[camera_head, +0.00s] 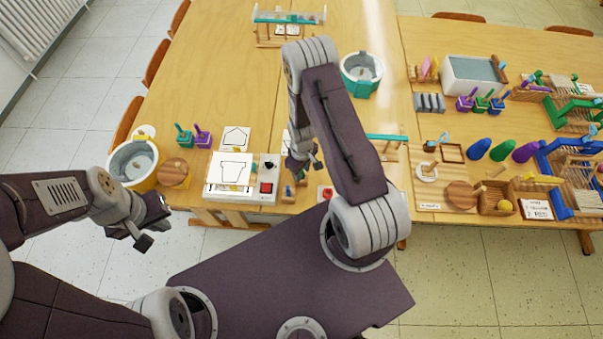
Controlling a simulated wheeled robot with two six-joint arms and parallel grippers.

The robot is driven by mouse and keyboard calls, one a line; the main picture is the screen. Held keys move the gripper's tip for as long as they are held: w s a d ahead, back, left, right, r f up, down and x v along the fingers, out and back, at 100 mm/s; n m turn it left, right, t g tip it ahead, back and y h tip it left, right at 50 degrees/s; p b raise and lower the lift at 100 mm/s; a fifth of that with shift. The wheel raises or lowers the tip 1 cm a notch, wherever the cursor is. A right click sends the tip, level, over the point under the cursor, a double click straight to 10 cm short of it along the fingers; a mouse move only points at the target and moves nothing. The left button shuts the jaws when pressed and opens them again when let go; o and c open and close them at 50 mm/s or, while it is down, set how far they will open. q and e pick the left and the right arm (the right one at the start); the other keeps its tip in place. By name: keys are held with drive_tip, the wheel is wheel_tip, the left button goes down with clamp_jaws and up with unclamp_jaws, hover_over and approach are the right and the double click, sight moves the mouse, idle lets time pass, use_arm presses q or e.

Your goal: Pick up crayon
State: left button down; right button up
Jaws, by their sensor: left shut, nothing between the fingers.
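I cannot make out a crayon for certain at this size. Small coloured upright pieces (288,190) stand at the table's front edge, just below my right gripper. My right gripper (304,164) hangs over the front of the table, to the right of the white box with a drawing; whether its fingers are open or shut is unclear, and its arm hides part of the table. My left gripper (147,229) is shut and empty, off the table's front edge over the floor at the left.
A white box with a drawing (232,172) has a panel with a red switch (266,187). A yellow-based tub (133,163) stands left, a teal-based tub (361,72) further back. Blue, green and purple rounded pieces (502,150) and wooden racks crowd the right. The table's middle left is clear.

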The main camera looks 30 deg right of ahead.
drive_tip(key=shift+s+f, duration=0.2)
drive_tip(key=shift+f, duration=0.05)
drive_tip(key=shift+w+f, duration=0.15)
drive_tip(key=shift+w, duration=0.1)
drive_tip(key=c, duration=0.4)
clamp_jaws()
idle(0.6)
